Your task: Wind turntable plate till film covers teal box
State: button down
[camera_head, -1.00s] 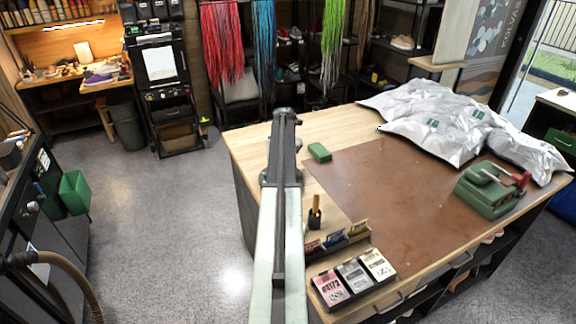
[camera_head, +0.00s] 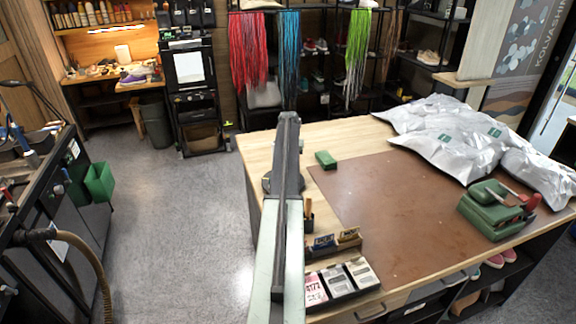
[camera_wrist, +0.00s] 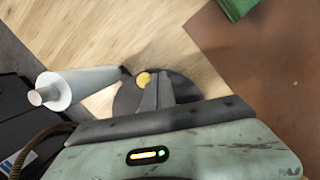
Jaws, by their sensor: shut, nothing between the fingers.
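In the wrist view a dark round plate (camera_wrist: 126,98) lies on the light wood, with a yellow knob (camera_wrist: 143,79) on it. My gripper (camera_wrist: 160,78) is shut and empty, its fingertips over the plate just right of the knob; I cannot tell whether they touch. A pale film roll (camera_wrist: 80,84) lies left of the plate. In the head view my arm hides most of this spot. No teal box can be made out for certain. A small green block (camera_head: 326,160) sits right of my arm; a green corner (camera_wrist: 237,8) shows in the wrist view.
A brown mat (camera_head: 400,215) covers much of the table. Silver bags (camera_head: 450,135) lie at the back right, and a green device (camera_head: 492,210) with a red part is at the right. A card holder (camera_head: 340,283) stands at the front edge. The floor left of the table is clear.

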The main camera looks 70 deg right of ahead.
jog(key=shift+w+a+n, duration=0.15)
jog(key=shift+w+n, duration=0.15)
jog(key=shift+w, duration=0.15)
dwell(0.4)
jog(key=shift+r, duration=0.15)
